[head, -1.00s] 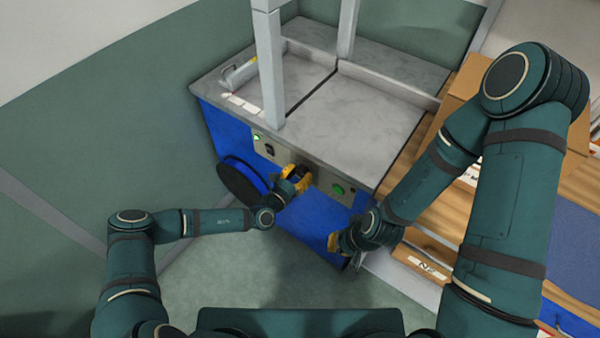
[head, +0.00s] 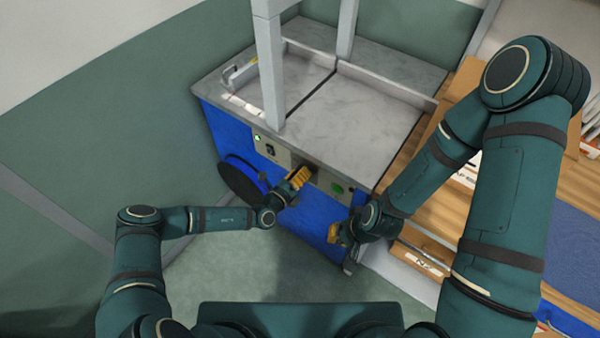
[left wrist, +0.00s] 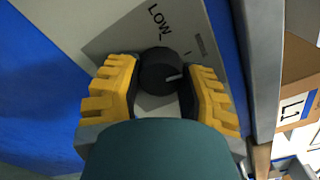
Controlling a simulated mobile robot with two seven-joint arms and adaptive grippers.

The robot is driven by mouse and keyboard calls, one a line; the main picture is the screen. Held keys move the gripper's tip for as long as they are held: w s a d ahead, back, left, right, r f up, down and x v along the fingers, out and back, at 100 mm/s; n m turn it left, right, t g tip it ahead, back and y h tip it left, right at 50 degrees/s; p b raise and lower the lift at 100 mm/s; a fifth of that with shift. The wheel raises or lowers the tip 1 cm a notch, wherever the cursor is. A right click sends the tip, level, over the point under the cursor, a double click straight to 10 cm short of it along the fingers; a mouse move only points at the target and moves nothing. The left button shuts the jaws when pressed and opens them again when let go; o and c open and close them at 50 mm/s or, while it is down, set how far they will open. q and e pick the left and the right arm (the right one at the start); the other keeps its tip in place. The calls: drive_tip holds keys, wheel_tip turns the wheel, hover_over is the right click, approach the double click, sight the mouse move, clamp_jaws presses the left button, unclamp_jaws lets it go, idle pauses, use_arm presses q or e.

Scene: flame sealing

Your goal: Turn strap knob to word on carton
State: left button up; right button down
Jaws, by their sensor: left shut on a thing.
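The strap knob (left wrist: 160,68) is black and round with a pale pointer mark, on a grey panel of the blue machine. The word LOW (left wrist: 160,19) is printed beside it; other labels are partly hidden or unreadable. My left gripper (head: 300,177) is at this panel in the head view. In the left wrist view its yellow fingers (left wrist: 162,88) are on either side of the knob, shut on it. My right gripper (head: 339,236) hangs by the machine's lower right corner, apart from the panel. The carton (head: 464,90) is at right, partly behind my right arm; its word is not readable.
The machine's grey top (head: 375,110) carries an upright frame (head: 270,70). A green button (head: 337,188) sits right of the knob, and a black reel (head: 240,180) to the left. A wooden bench (head: 435,212) stands at right. The floor at left is clear.

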use_arm(q)
drive_tip(key=shift+n, duration=0.7)
drive_tip(key=shift+d, duration=0.1)
drive_tip(key=o, duration=1.2)
drive_tip(key=shift+o, duration=0.2)
drive_tip(key=v, duration=1.2)
